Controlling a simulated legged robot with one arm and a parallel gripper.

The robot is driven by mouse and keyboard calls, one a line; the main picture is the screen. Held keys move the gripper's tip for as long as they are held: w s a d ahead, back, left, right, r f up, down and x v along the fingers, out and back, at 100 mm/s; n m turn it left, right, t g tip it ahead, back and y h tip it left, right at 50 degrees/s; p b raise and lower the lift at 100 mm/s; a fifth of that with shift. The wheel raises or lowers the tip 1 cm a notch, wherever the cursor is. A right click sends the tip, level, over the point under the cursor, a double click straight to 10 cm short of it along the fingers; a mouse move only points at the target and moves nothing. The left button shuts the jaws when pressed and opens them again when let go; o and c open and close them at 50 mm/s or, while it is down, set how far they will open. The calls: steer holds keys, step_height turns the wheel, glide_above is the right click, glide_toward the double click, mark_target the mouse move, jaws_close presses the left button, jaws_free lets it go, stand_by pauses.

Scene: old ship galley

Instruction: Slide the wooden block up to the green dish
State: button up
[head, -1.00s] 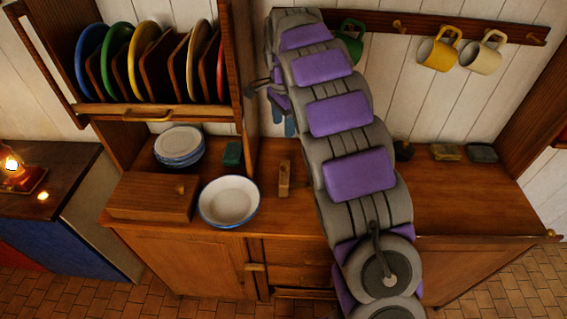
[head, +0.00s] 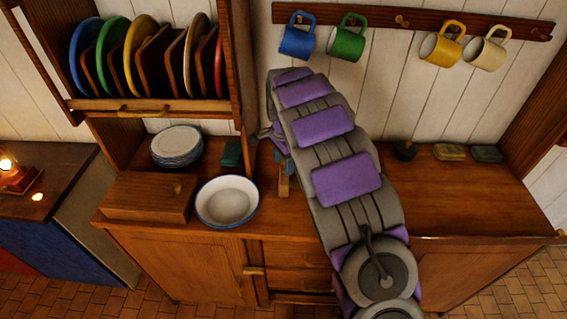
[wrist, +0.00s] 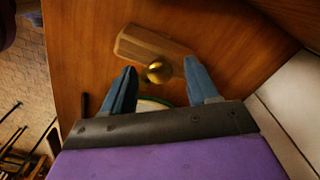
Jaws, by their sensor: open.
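The wooden block (head: 284,186) lies on the counter, partly hidden by my gripper in the head view. In the wrist view the block (wrist: 148,45) carries a round brass knob (wrist: 159,71). My gripper (wrist: 160,67) is open, with the knob appearing between its blue fingertips. I cannot tell whether the fingers touch the block. A pale dish rim with a green edge (wrist: 152,102) shows between the fingers, nearer the palm; the rest of the dish is hidden. My arm covers that area in the head view, where my gripper (head: 282,160) is low over the counter.
A white bowl (head: 227,202) and a wooden box (head: 147,198) stand left of the block. A dark green block (head: 231,154) and stacked plates (head: 177,145) are behind them. Mugs hang on the wall rail (head: 382,19). The counter's right part is mostly clear.

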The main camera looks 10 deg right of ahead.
steer(key=shift+f, duration=0.15)
jaws_close()
stand_by(0.5)
